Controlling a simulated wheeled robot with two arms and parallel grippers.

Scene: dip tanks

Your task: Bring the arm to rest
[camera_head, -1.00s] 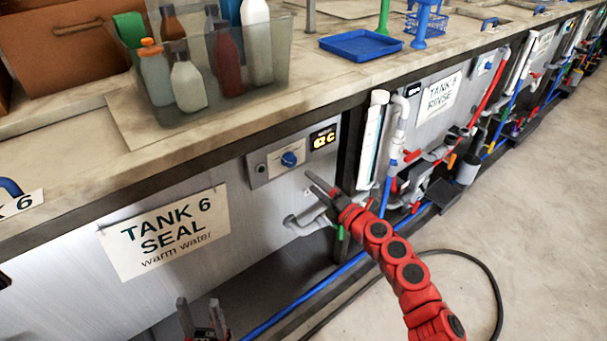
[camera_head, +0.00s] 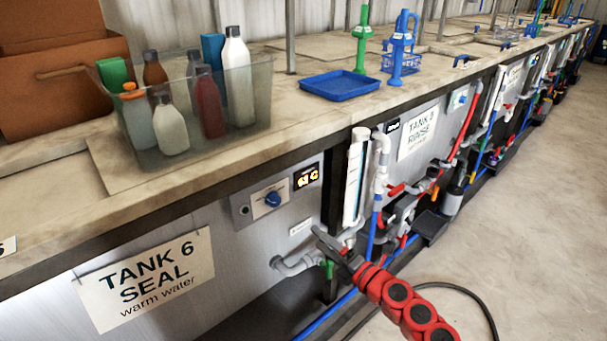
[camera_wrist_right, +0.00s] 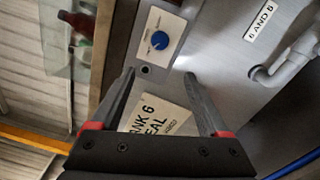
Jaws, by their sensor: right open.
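My right arm (camera_head: 395,300), red with dark joints, reaches in from the bottom right in the head view. Its gripper (camera_head: 322,240) is in front of the tank 6 front, below and right of the control panel with the blue knob (camera_head: 273,199). In the right wrist view the two grey fingers of the gripper (camera_wrist_right: 160,76) are spread apart with nothing between them. Beyond them show the blue knob (camera_wrist_right: 160,40) and the tank 6 sign (camera_wrist_right: 160,116). My left gripper is not in view.
Grey pipes (camera_head: 292,264) and a white vertical tube (camera_head: 355,180) are close to the right gripper. A clear bin (camera_head: 255,95) of bottles and a blue tray (camera_head: 339,86) stand on the counter above. A black hose (camera_head: 465,290) lies on the floor; open floor is at right.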

